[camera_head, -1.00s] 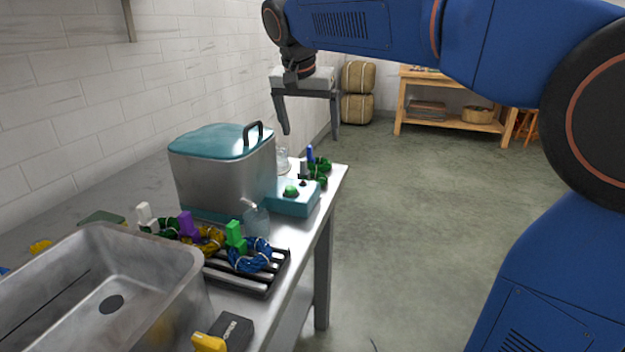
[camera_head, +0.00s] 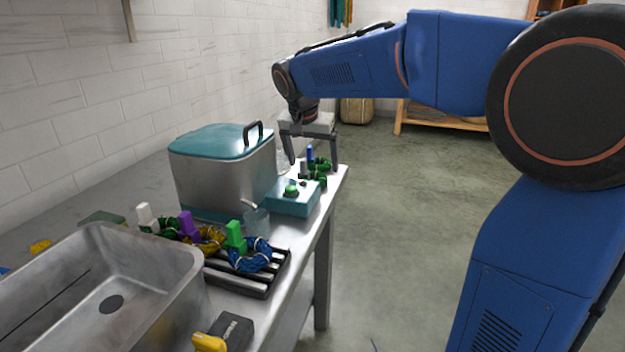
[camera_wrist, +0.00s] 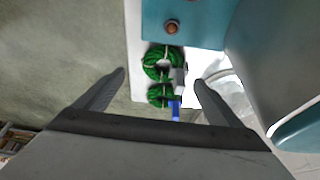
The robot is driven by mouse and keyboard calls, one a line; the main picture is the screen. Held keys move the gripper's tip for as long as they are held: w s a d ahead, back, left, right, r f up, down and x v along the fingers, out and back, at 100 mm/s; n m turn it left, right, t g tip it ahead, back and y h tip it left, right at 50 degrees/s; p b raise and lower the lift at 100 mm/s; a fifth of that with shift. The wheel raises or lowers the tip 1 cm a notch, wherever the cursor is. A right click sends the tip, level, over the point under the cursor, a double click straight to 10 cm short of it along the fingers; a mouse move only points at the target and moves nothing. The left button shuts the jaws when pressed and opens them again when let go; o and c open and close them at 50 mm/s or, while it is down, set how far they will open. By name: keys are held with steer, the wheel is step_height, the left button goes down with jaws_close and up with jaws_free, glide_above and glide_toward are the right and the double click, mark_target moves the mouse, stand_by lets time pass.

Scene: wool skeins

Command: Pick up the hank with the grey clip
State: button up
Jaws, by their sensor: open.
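The hank with the grey clip is a green ring of wool (camera_head: 319,179) at the far end of the counter; its grey clip (camera_head: 304,168) stands at its left. In the wrist view the green ring (camera_wrist: 156,64) lies between my finger lines, its grey clip (camera_wrist: 180,76) on the right side. A second green hank (camera_wrist: 158,96) with a blue clip (camera_wrist: 175,111) lies close beside it; the blue clip also shows in the head view (camera_head: 309,152). My gripper (camera_head: 313,166) is open and empty, pointing down above both hanks. In the wrist view its fingertips (camera_wrist: 160,77) are spread wide.
A glass jar (camera_wrist: 225,88) is near the right finger. The counter's edge drops to open floor.

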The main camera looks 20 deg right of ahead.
mark_target(314, 175)
steer(key=shift+x, duration=2.65)
steer(key=shift+w+a, duration=0.15)
steer(key=shift+a, duration=0.05)
steer(key=c, duration=1.1)
steer(key=shift+r, duration=0.15)
